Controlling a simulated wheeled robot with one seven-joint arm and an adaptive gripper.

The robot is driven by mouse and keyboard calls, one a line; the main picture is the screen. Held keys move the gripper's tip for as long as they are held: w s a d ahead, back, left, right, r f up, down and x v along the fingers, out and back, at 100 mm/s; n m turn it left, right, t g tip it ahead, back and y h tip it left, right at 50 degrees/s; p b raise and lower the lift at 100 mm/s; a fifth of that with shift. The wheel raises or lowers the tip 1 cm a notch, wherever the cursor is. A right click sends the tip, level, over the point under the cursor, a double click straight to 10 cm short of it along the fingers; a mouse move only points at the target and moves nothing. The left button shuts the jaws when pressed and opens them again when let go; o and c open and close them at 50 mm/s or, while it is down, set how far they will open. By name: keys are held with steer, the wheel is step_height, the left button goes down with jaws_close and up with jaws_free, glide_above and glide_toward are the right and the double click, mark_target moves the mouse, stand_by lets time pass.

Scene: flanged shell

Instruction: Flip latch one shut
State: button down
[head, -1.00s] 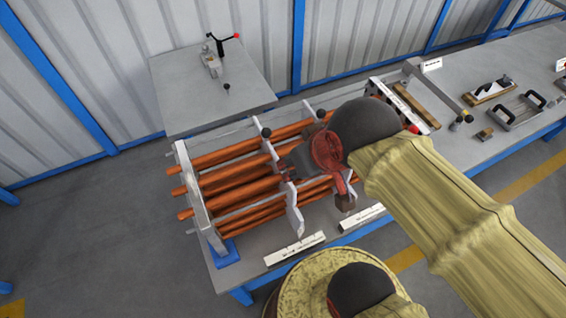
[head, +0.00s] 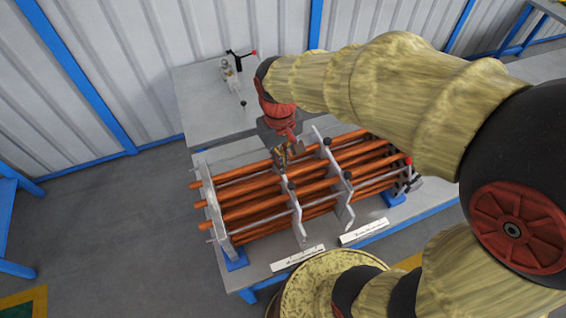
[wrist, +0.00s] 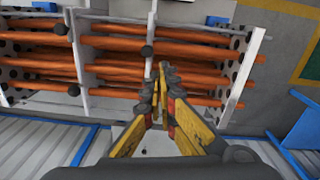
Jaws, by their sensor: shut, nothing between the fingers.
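The flanged shell assembly shows as a bundle of orange tubes (head: 245,205) held by upright grey plates (head: 298,225). Black ball knobs stand on the plates, one at the far side (head: 327,141), one nearer on the left plate (head: 291,186) and one on the right plate (head: 348,175). I cannot tell which belongs to latch one. My gripper (head: 281,164) is above the far edge of the bundle, pointing down. In the wrist view its yellow fingers (wrist: 161,70) are shut and empty, with a ball knob (wrist: 147,51) just beyond the tips; contact is unclear.
A grey side table (head: 205,105) behind holds a toggle clamp with a red-tipped handle (head: 240,65). White label strips (head: 298,258) lie on the bench's near edge, unreadable. A corrugated wall (head: 110,60) stands behind. My arm covers the right side.

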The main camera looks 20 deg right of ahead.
mark_target(292, 189)
steer(key=w+f+n+g+p, duration=0.2)
steer(key=w+n+p, duration=0.1)
steer(key=w, duration=0.6)
steer(key=shift+w+a+g+h+p, duration=0.3)
steer(key=shift+w+a+h+p, duration=0.05)
steer(key=shift+a+h+p, duration=0.1)
steer(key=s+d+f+p, duration=0.1)
steer(key=s+d+f, duration=0.1)
steer(key=s+f, duration=0.4)
steer(key=x, duration=0.3)
steer(key=shift+w+d+f, duration=0.15)
steer(key=shift+w+f, duration=0.2)
steer(key=shift+w, duration=0.05)
steer(key=shift+s, duration=0.1)
